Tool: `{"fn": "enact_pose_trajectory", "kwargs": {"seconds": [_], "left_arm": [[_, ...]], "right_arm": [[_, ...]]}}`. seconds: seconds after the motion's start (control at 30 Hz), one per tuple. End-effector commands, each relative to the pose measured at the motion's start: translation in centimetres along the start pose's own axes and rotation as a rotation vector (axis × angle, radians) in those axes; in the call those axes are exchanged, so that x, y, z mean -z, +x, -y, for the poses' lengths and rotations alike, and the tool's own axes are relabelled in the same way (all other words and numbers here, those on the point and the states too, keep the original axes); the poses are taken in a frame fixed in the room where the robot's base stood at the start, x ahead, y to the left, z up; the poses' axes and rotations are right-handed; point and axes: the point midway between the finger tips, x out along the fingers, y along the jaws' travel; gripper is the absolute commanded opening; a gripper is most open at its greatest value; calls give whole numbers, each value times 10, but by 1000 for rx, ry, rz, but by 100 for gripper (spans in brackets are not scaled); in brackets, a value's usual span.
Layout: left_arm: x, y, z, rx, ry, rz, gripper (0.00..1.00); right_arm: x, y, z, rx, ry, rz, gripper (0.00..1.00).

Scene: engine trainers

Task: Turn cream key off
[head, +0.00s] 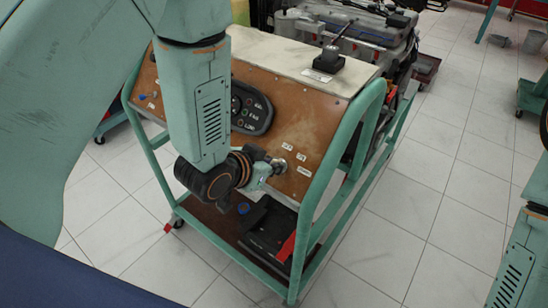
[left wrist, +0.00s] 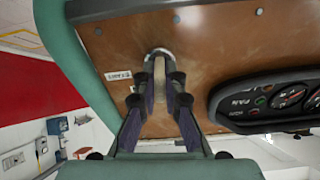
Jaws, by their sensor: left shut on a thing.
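The cream key (left wrist: 159,74) shows in the left wrist view as a pale upright strip in a round metal switch (left wrist: 158,53) on the brown panel. My left gripper (left wrist: 159,90) is shut on it, one finger on each side. In the head view my left gripper (head: 262,172) reaches the key switch (head: 279,165) at the panel's lower right; the fingers and wrist hide most of the key there. The key's exact turn angle is hard to tell. My right gripper is not in view.
The brown panel (head: 300,116) sits in a teal tube frame (head: 335,155) on wheels. A dark gauge cluster (head: 251,108) is left of the switch, small white labels (head: 301,157) are right of it. A black lever (head: 329,58) stands on the cream top.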

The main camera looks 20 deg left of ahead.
Motion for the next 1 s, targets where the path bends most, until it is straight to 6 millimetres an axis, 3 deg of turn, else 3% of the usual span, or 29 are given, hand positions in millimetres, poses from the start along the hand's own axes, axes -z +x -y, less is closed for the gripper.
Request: {"fn": "enact_pose_trajectory", "kwargs": {"seconds": [0.3,0.8,0.83,1.0], "left_arm": [[-1,-1,0,10,-110,4,0],[-2,0,0,10,-128,4,0],[-2,0,0,10,-128,4,10],[-1,0,0,10,-126,3,25]], "right_arm": [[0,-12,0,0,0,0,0],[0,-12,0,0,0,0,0],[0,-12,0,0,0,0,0],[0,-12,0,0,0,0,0]]}}
